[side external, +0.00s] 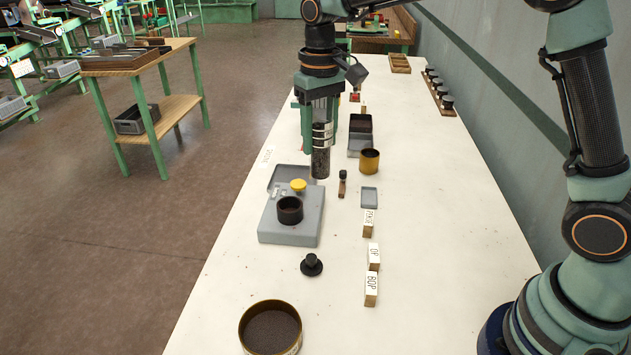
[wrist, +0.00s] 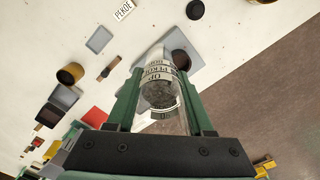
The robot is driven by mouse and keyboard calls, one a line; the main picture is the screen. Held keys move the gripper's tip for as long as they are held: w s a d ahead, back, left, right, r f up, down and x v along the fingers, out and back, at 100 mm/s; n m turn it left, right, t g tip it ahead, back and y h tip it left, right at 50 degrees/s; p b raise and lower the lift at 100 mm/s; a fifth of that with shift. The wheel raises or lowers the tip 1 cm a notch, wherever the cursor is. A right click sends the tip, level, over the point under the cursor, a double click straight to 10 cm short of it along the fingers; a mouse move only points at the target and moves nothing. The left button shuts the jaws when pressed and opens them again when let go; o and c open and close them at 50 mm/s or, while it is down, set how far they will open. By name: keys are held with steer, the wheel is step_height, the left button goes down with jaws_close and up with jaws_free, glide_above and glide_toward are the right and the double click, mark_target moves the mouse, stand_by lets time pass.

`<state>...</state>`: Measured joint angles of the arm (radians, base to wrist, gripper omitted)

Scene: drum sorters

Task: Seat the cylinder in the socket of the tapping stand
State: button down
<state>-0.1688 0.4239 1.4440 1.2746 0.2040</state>
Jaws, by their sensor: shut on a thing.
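My gripper (side external: 320,122) is shut on a clear cylinder (side external: 321,163) holding dark, grainy contents. The cylinder hangs roughly upright, its lower end clear below the jaws. In the wrist view the cylinder, with printed label bands, sits between the two green fingers (wrist: 160,80). The tapping stand (side external: 308,228) is a grey box with a yellow button (side external: 298,185) and a dark round socket (side external: 290,209). In the side view the cylinder's lower end appears above and to the right of the socket, apart from it. In the wrist view the cylinder partly hides the stand and socket (wrist: 181,62).
A black knobbed lid (side external: 311,266) and a round tin (side external: 270,328) stand in front of the stand. A brass cup (side external: 369,161), a small brush (side external: 343,184), a grey tray (side external: 369,197) and lettered blocks (side external: 371,289) lie to the right. White table surface is clear between them.

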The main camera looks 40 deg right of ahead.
steer(key=w+a, duration=0.4)
steer(key=a, duration=0.1)
steer(key=shift+f, duration=0.25)
steer(key=shift+f, duration=2.75)
steer(key=shift+f, duration=2.05)
steer(key=shift+c, duration=1)
jaws_free()
steer(key=shift+w, duration=0.1)
step_height(320, 180, up, 12)
